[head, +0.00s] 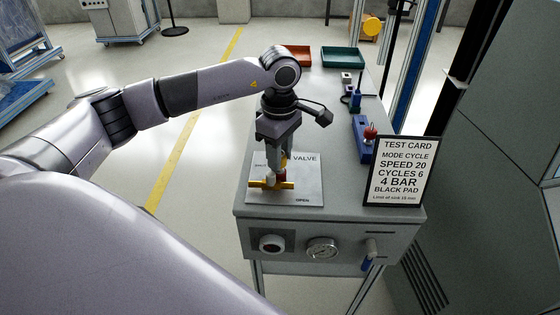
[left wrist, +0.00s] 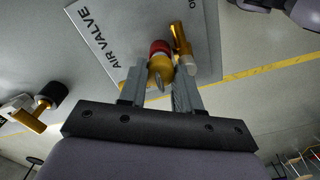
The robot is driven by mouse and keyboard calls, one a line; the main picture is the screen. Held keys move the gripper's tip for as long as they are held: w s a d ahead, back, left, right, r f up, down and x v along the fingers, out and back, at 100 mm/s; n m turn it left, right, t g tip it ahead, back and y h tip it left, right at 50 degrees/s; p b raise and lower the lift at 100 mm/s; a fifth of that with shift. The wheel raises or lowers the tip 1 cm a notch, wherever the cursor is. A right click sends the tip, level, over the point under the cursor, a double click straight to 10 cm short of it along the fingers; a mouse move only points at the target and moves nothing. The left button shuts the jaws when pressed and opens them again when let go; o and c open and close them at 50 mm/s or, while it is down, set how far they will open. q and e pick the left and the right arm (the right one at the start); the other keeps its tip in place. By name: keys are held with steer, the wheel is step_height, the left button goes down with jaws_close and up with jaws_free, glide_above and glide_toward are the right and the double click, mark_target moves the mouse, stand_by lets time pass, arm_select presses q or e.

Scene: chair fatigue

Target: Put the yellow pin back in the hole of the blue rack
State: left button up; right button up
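The yellow pin (left wrist: 160,68) shows between my left gripper's fingertips in the left wrist view as a rounded yellow head with a short grey shaft. My left gripper (head: 277,170) points down over the air valve, its fingers close together and seemingly shut on the pin. In the head view the fingers mostly hide the pin. Below is the valve's yellow lever (head: 262,184) with a red hub, on a pale plate (head: 312,185). The blue rack (head: 361,141) stands to the right on the bench, with a red-headed pin (head: 370,131) on it. Its empty hole cannot be made out. My right gripper is in neither view.
A black-framed test card (head: 402,171) stands in front of the rack, at the bench's right edge. Behind the rack are another blue fixture (head: 355,98) and a small pale block. A red tray (head: 297,56) and a green tray (head: 342,58) lie at the far end. The bench middle is clear.

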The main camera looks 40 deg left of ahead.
arm_select(q)
steer(key=shift+r, duration=0.1)
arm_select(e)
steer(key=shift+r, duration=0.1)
arm_select(q)
steer(key=shift+r+p, duration=1.15)
steer(key=shift+r, duration=0.6)
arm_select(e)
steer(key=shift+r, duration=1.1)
arm_select(q)
steer(key=shift+r, duration=0.1)
steer(key=shift+r+p, duration=1.35)
steer(key=shift+r, duration=0.55)
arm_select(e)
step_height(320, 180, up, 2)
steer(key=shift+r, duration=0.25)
arm_select(q)
steer(key=shift+w+d, duration=0.1)
steer(key=shift+w, duration=0.05)
